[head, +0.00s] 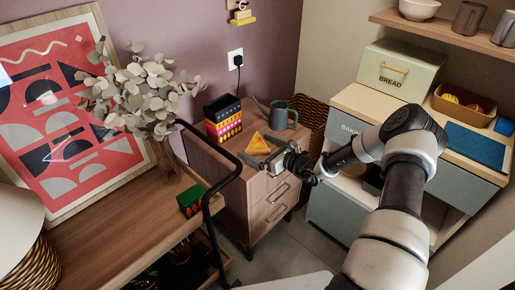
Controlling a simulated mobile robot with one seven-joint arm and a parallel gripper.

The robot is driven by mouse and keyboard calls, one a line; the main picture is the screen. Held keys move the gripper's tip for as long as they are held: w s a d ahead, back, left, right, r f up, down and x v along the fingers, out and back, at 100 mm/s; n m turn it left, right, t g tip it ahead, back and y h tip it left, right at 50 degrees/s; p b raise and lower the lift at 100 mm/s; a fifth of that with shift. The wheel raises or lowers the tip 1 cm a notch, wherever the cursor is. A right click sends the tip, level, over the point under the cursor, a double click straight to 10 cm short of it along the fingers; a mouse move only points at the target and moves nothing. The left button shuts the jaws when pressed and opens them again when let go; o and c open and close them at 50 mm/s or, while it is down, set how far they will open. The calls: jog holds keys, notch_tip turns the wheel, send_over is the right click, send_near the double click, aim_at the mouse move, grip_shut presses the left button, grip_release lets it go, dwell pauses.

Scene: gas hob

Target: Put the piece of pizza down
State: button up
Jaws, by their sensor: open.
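The piece of pizza (257,144) is a small orange-yellow triangle over the top of the wooden drawer cabinet (236,165) in the middle of the head view. My gripper (263,154) reaches in from the right, low over the front part of the cabinet top. It is open, with its dark fingers close around or beside the pizza. At this size I cannot tell whether the fingers touch the pizza, or whether it lies fully on the cabinet top. My gripper hides part of the surface around it.
A colourful striped box (223,118) and a grey watering can (280,115) stand behind the pizza on the cabinet. A dark curved rail (207,205) rises at the left. A wooden table (110,235) carries a leafy plant (145,95). A bread box (398,69) stands at the right.

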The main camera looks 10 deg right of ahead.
jog(key=shift+r, duration=0.1)
jog(key=c, duration=1.1)
